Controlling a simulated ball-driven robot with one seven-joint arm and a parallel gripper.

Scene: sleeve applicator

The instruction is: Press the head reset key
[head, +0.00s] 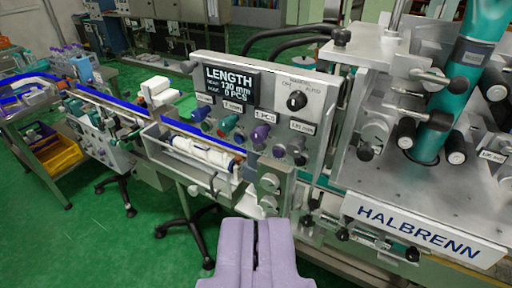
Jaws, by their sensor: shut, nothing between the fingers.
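My gripper (257,226) is at the bottom centre, lavender, with its two fingers shut together and empty. It points toward the machine and appears apart from it. A grey control panel (268,104) stands ahead, above the gripper in the picture. It has a dark LENGTH display (231,81) and a black selector knob (297,101) marked MANUAL and AUTO. I cannot read which one is the head reset key.
A white roll (204,152) lies in a tray below the panel. The HALBRENN machine deck (430,195) and a teal tube (445,110) fill the right. A blue-topped conveyor (120,104) runs left. Green floor (100,235) is open at lower left.

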